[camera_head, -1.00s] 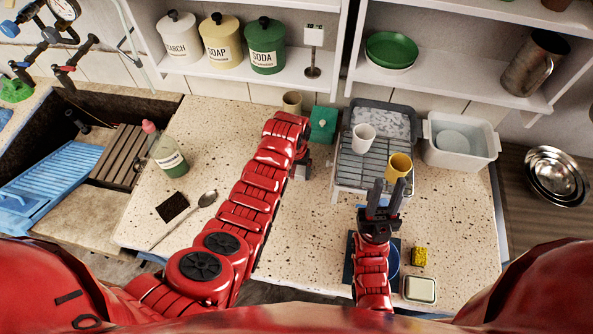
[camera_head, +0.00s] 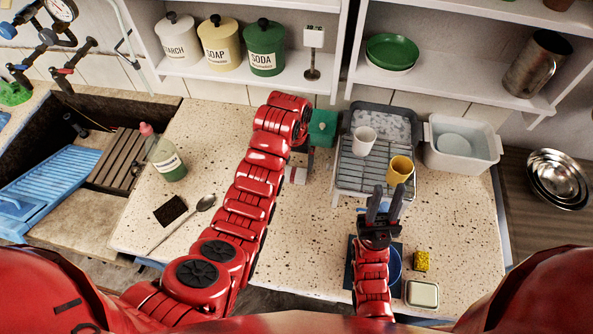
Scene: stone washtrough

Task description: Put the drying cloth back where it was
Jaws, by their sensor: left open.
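I cannot tell for certain which thing is the drying cloth. A small white folded piece with a reddish mark (camera_head: 297,175), possibly the cloth, lies on the counter just below my left gripper, mostly hidden by the arm. My left gripper (camera_head: 303,150) is open and partly hidden by its own wrist; it is close to that piece and in front of the green box (camera_head: 322,122).
The rack holds a white cup (camera_head: 364,140) and a yellow mug (camera_head: 400,170). A white tub (camera_head: 460,145) stands to its right. A yellow sponge (camera_head: 421,261) and soap dish (camera_head: 422,294) lie near the front edge. A soap bottle (camera_head: 170,165) and spoon (camera_head: 203,204) are at left.

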